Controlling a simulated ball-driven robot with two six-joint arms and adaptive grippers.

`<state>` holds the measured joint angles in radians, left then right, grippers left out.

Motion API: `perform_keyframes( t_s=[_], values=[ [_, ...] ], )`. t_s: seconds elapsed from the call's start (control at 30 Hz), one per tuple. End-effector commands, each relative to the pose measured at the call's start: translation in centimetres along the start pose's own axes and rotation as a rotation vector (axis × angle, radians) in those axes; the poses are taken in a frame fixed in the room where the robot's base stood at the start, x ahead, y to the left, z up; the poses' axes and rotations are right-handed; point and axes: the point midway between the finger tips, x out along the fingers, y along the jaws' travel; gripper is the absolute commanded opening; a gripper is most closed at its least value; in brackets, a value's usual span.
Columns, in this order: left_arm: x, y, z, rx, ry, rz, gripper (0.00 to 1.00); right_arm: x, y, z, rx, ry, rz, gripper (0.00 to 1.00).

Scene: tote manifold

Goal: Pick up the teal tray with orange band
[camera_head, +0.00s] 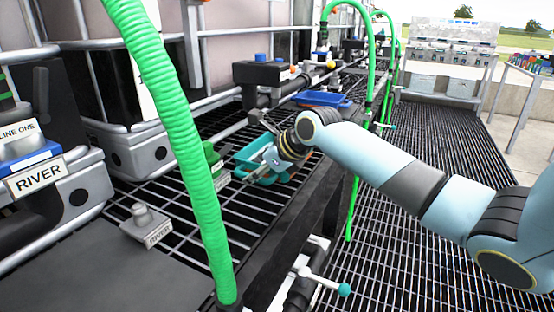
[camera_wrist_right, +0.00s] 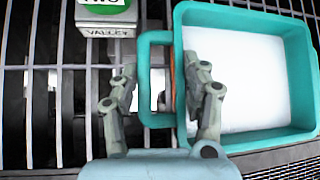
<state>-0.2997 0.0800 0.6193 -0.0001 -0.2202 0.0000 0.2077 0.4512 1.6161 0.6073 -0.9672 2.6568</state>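The teal tray (camera_head: 250,150) sits on the dark slatted rack in the head view, partly hidden by my right gripper (camera_head: 268,163). In the right wrist view the teal tray (camera_wrist_right: 255,144) has a white inside and a teal loop handle (camera_wrist_right: 147,78) on its left side. A narrow orange strip (camera_wrist_right: 173,78) shows between handle and tray wall. My right gripper (camera_wrist_right: 165,92) is open in that view. One finger is left of the handle and the other overlaps the tray's inside edge. I cannot tell whether either finger touches. My left gripper is not in view.
A blue tray (camera_head: 322,99) lies farther back on the rack. A green hose (camera_head: 165,110) rises in front on the left. A block marked VALLEY (camera_wrist_right: 106,14) stands left of the tray. A RIVER block (camera_head: 147,225) sits at the near left.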

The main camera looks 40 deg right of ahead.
Motion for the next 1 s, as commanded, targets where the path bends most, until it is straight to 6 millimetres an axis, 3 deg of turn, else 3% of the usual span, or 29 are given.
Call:
perform_keyframes(
  t_s=[0.03,0.2,0.57,0.83,1.0],
  values=[
    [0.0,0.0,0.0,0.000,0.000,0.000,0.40,0.1,0.1,-0.2,0.003,0.005,0.002,0.19],
    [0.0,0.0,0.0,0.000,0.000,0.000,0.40,0.1,0.1,-0.3,0.003,0.006,0.002,0.00],
    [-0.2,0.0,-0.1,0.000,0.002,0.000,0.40,-0.3,-0.1,0.0,0.002,0.007,0.001,0.00],
    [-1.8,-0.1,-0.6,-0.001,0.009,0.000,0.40,-3.0,-1.0,3.0,-0.001,0.000,-0.002,0.00],
    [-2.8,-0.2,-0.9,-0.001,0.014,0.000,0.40,-6.1,-3.7,2.0,-0.005,0.008,-0.005,0.00]
  ],
)
